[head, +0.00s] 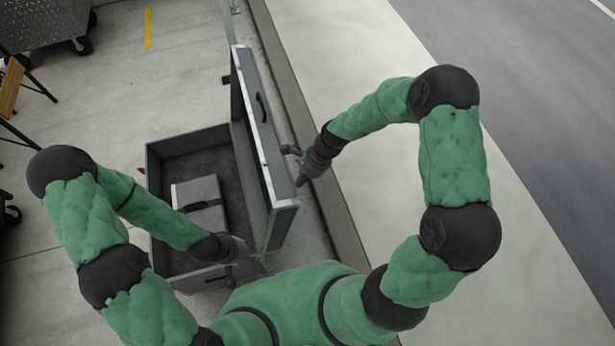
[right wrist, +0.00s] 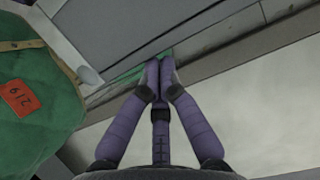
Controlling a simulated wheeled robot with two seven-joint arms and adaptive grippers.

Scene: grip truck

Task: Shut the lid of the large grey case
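The large grey case (head: 160,165) stands open on the pavement in the head view. Its lid (head: 257,130) stands nearly upright along the case's right side, with a black handle and pale metal edging. My right gripper (head: 300,176) is at the outer, right-hand side of the lid. In the right wrist view its purple fingers (right wrist: 160,80) are together and empty, close to a grey panel; contact is unclear. My left gripper (head: 256,256) is low by the near end of the lid and the case's near right corner. Its fingers are too small to read.
A smaller grey box (head: 203,190) lies inside the case. A kerb strip (head: 290,95) runs close along the right, with pale pavement and a road beyond. A metal wheeled chest (head: 40,22) stands at the far left. Floor left of the case is mostly clear.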

